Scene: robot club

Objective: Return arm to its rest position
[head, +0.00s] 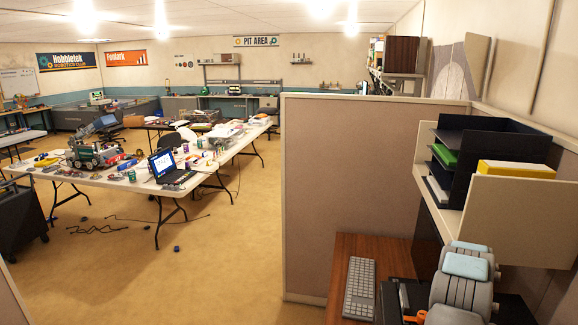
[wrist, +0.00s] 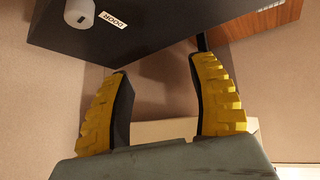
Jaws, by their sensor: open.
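My gripper (wrist: 160,78) shows in the wrist view with its two yellow, ridged fingers spread apart and nothing between them. Beyond the fingertips is a dark box-like unit (wrist: 150,35) with a round grey knob and a white label reading "DOOR". I cannot tell whether a fingertip touches it. In the head view my arm reaches in at the lower right, over the wooden desk; the gripper itself is hidden there.
A wooden desk (head: 352,250) holds a grey keyboard (head: 359,288). A beige partition (head: 345,180) stands behind it. A shelf above carries a black tray organizer (head: 475,150) and a yellow item (head: 516,169), close to my arm. Open floor (head: 235,265) lies left.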

